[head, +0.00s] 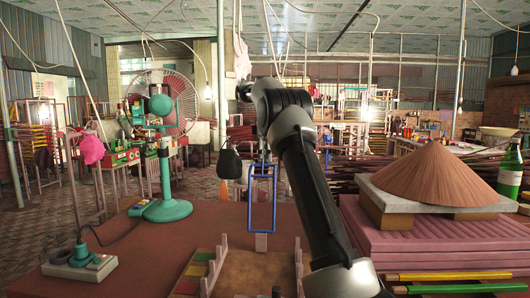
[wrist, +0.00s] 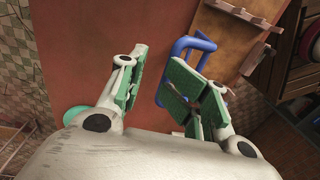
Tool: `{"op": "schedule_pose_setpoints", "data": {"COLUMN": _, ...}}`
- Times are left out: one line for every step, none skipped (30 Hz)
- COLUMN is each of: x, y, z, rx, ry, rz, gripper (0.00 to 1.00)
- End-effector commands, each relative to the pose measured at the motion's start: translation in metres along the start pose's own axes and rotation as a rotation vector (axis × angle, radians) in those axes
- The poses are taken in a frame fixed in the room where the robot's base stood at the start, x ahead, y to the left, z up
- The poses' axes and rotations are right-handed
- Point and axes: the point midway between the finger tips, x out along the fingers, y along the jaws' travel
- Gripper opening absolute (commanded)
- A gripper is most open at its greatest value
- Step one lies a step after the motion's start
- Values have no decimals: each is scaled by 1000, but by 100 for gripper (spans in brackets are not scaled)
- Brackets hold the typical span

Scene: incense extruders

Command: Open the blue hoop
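The blue hoop (head: 274,200) is an upright, narrow rectangular frame at the far edge of the brown table, with a small pale plate at its foot. In the wrist view the hoop (wrist: 187,43) shows its rounded end beyond my right-hand finger. One of its bars runs down the gap side of that finger; the rest is partly hidden behind the green pads. My gripper (wrist: 158,80) is open, its two green-padded fingers apart, with no grip on the hoop visible. Whether a pad touches the hoop I cannot tell. In the head view I cannot make out my gripper clearly.
The brown table (head: 150,245) carries a green fan (head: 166,150) at left, a power strip (head: 80,265) and a wooden rack (head: 215,270) in front. At right, a brown cone (head: 440,175) stands on a slab beside a green bottle (head: 510,170). The table's middle left is clear.

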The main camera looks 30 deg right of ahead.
Motion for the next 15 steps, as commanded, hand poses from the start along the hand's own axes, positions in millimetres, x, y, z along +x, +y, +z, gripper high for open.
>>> {"op": "schedule_pose_setpoints", "data": {"x": -10, "y": 1, "z": 0, "rx": 0, "ry": 2, "rz": 4, "gripper": 32}}
{"op": "schedule_pose_setpoints", "data": {"x": -16, "y": 1, "z": 0, "rx": 0, "ry": 1, "rz": 3, "gripper": 32}}
{"op": "schedule_pose_setpoints", "data": {"x": -23, "y": 0, "z": 0, "rx": 0, "ry": 1, "rz": 3, "gripper": 32}}
{"op": "schedule_pose_setpoints", "data": {"x": -28, "y": 0, "z": 0, "rx": 0, "ry": 2, "rz": 3, "gripper": 32}}
{"op": "schedule_pose_setpoints", "data": {"x": -31, "y": 0, "z": 0, "rx": 0, "ry": 1, "rz": 2, "gripper": 32}}
{"op": "schedule_pose_setpoints", "data": {"x": -36, "y": 0, "z": 0, "rx": 0, "ry": 1, "rz": 2, "gripper": 32}}
{"op": "schedule_pose_setpoints", "data": {"x": -39, "y": -1, "z": 0, "rx": 0, "ry": 1, "rz": 1, "gripper": 32}}
{"op": "schedule_pose_setpoints", "data": {"x": -41, "y": -1, "z": 0, "rx": 0, "ry": 1, "rz": 1, "gripper": 32}}
{"op": "schedule_pose_setpoints", "data": {"x": -44, "y": -1, "z": 0, "rx": 0, "ry": 0, "rz": 0, "gripper": 32}}
{"op": "schedule_pose_setpoints", "data": {"x": -47, "y": -2, "z": 0, "rx": 0, "ry": 1, "rz": 1, "gripper": 32}}
{"op": "schedule_pose_setpoints", "data": {"x": -48, "y": -2, "z": 0, "rx": 0, "ry": 1, "rz": 1, "gripper": 32}}
{"op": "schedule_pose_setpoints", "data": {"x": -50, "y": -2, "z": 0, "rx": 0, "ry": 0, "rz": 0, "gripper": 32}}
{"op": "schedule_pose_setpoints", "data": {"x": -51, "y": -2, "z": 1, "rx": 0, "ry": 0, "rz": -1, "gripper": 32}}
{"op": "schedule_pose_setpoints", "data": {"x": -51, "y": -3, "z": 1, "rx": 0, "ry": 0, "rz": -1, "gripper": 32}}
{"op": "schedule_pose_setpoints", "data": {"x": -52, "y": -3, "z": 1, "rx": 0, "ry": 0, "rz": -1, "gripper": 32}}
